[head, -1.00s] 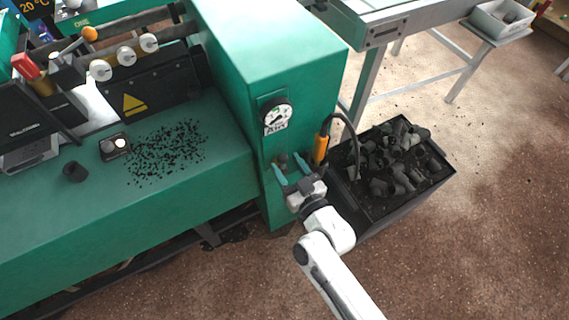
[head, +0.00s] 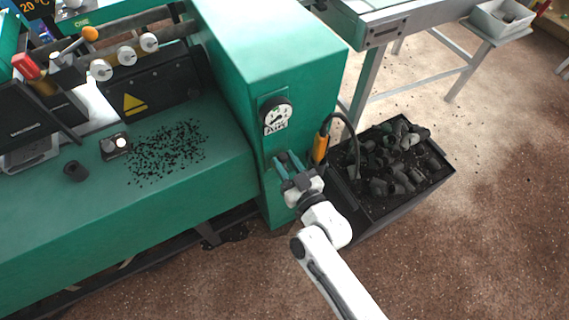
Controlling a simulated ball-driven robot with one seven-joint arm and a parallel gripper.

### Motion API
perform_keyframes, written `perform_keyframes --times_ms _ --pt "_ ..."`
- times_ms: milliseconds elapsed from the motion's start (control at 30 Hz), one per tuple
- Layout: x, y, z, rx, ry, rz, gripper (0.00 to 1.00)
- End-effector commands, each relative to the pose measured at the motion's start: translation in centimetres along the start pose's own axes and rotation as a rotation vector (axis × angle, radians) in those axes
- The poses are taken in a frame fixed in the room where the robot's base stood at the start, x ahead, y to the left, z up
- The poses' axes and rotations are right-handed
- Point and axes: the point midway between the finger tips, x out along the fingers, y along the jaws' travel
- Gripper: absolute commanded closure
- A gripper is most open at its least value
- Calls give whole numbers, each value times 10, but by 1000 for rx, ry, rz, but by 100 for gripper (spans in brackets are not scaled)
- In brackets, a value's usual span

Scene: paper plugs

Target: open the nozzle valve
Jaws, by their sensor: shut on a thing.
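The green machine (head: 285,75) has a round white gauge (head: 278,115) with an AIR label on its end face. The small dark nozzle valve (head: 283,157) is below the gauge, mostly hidden by my gripper. My gripper (head: 287,164) has its two teal fingers shut on the valve at the machine face. The orange-handled air nozzle (head: 320,146) hangs just right of the gripper, with a dark hose looping from its top.
A black bin (head: 400,208) full of dark plugs stands right of the gripper, close to my arm. Black crumbs (head: 167,150) and a dark plug (head: 75,171) lie on the machine's bench. Open brown floor lies at the front right.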

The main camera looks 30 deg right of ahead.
Motion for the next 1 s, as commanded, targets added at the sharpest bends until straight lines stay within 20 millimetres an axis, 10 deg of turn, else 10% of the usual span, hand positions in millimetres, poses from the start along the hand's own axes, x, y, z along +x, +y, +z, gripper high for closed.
perform_keyframes --times_ms 1000 --pt "-1 -19 4 -293 -3 0 84"
